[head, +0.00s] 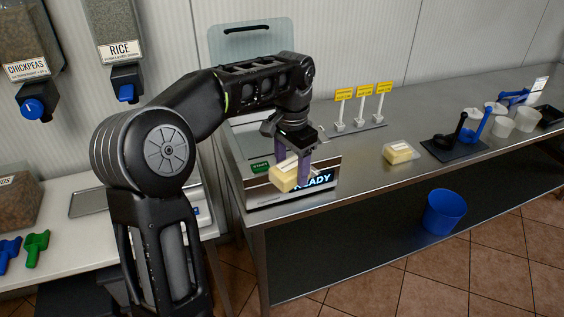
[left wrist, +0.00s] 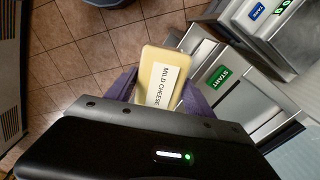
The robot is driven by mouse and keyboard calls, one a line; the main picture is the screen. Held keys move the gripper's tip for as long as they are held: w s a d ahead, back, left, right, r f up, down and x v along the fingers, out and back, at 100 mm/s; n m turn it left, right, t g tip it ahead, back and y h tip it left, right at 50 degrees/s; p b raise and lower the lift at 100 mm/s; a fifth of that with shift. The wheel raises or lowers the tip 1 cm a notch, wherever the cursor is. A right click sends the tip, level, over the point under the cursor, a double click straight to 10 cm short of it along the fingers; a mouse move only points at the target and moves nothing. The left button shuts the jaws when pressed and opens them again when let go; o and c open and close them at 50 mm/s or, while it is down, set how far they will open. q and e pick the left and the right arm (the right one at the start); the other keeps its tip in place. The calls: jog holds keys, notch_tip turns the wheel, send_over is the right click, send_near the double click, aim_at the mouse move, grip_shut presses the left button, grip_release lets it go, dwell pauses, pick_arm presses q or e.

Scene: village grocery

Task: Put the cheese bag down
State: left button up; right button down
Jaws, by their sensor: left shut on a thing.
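The cheese bag (head: 284,177) is a pale yellow block with a white label. In the left wrist view the cheese bag (left wrist: 159,80) shows its label reading "MILD CHEESE". My left gripper (head: 291,166) has purple fingers and is shut on the cheese bag. In the left wrist view the fingers of my left gripper (left wrist: 158,95) lie on either side of it. It is held in front of the steel machine (head: 262,197), whose display reads "READY" and which has a green START button. Whether the bag touches the machine, I cannot tell. My right gripper is not in view.
Another yellow cheese pack (head: 401,152) lies on the steel counter (head: 357,176). Yellow tags on stands (head: 364,105), a dark mat (head: 455,149) with scoops and clear cups (head: 503,126) stand farther along. A blue bucket (head: 444,212) is below. Bare counter lies right of the machine.

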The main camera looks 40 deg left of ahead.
pick_arm(q)
jog(key=w+d+f+n, duration=0.1)
jog(key=d+f, duration=0.2)
jog(key=d, duration=0.4)
jog(key=w+d+f+n, duration=0.1)
jog(key=d+f+n, duration=0.1)
jog(key=d, duration=0.6)
jog(key=shift+f, duration=0.4)
